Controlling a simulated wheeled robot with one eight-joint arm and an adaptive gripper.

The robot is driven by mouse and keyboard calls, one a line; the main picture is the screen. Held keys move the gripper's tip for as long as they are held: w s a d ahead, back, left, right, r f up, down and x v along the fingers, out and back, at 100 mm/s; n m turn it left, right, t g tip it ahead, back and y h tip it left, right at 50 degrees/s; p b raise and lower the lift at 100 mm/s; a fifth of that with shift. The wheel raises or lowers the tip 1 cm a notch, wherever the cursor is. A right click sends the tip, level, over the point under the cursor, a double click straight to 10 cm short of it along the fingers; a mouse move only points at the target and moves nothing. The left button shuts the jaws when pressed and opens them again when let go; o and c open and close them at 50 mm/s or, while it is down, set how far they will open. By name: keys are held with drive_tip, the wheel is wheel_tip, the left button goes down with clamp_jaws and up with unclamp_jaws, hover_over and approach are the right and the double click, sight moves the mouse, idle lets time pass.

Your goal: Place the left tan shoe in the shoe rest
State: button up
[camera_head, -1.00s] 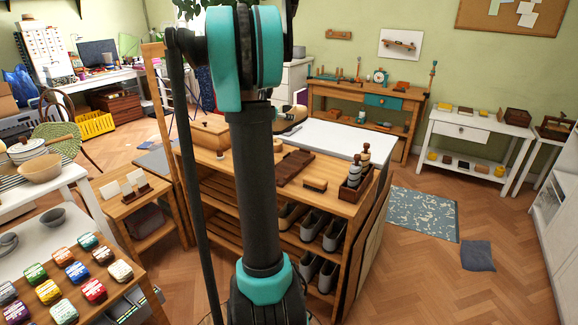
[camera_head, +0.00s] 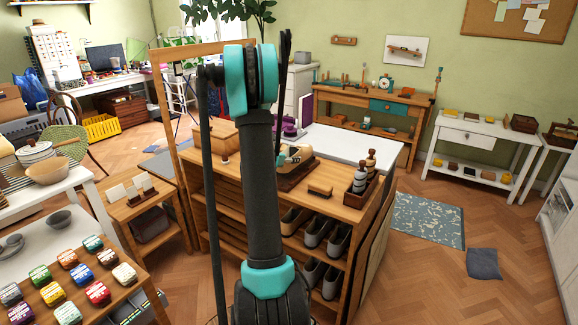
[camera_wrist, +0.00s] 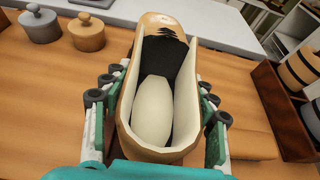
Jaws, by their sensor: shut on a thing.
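The tan shoe (camera_wrist: 160,85) with a pale insole and dark inner lining fills the middle of the wrist view, toe pointing away. My gripper (camera_wrist: 155,125) is shut on it, one finger on each side. In the head view the shoe (camera_head: 298,153) shows beside my arm, over the dark wooden shoe rest (camera_head: 287,184) on the bench top. I cannot tell if the shoe touches the rest. My arm hides part of the rest, and the shoe hides it in the wrist view.
A brush (camera_head: 320,190) and a wooden caddy with bottles (camera_head: 357,198) stand right of the rest. A wooden box (camera_head: 213,135) is at the left. Grey shoes (camera_head: 314,233) stand on the shelves below. Two lidded pots (camera_wrist: 40,25) stand beyond the shoe at the left.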

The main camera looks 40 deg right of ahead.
wheel_tip(320, 180, down, 3)
drive_tip(key=shift+c, duration=0.7)
drive_tip(key=shift+s+f, duration=0.1)
drive_tip(key=shift+f, duration=0.1)
drive_tip(key=shift+c, duration=0.5)
drive_tip(key=o, duration=1.8)
drive_tip(key=shift+a, duration=0.15)
drive_tip(key=v, duration=1.1)
drive_tip(key=s+a+f+m+y, duration=0.2)
drive_tip(key=s+a+m+y, duration=0.2)
drive_tip(key=s+a+m, duration=0.3)
drive_tip(key=s+a+f+m+y, duration=0.2)
drive_tip(key=s+a+m+y, duration=0.2)
drive_tip(key=s+a+m, duration=0.4)
drive_tip(key=s+a+f+m+g+y, duration=0.1)
drive_tip(key=s+a+m+y, duration=0.3)
drive_tip(key=a, duration=1.4)
drive_tip(key=s+f+m, duration=0.1)
drive_tip(key=s+m, duration=0.2)
drive_tip(key=s, duration=0.2)
drive_tip(key=shift+a+f+y, duration=0.3)
drive_tip(key=shift+a+f, duration=0.05)
drive_tip(key=shift+s, duration=0.1)
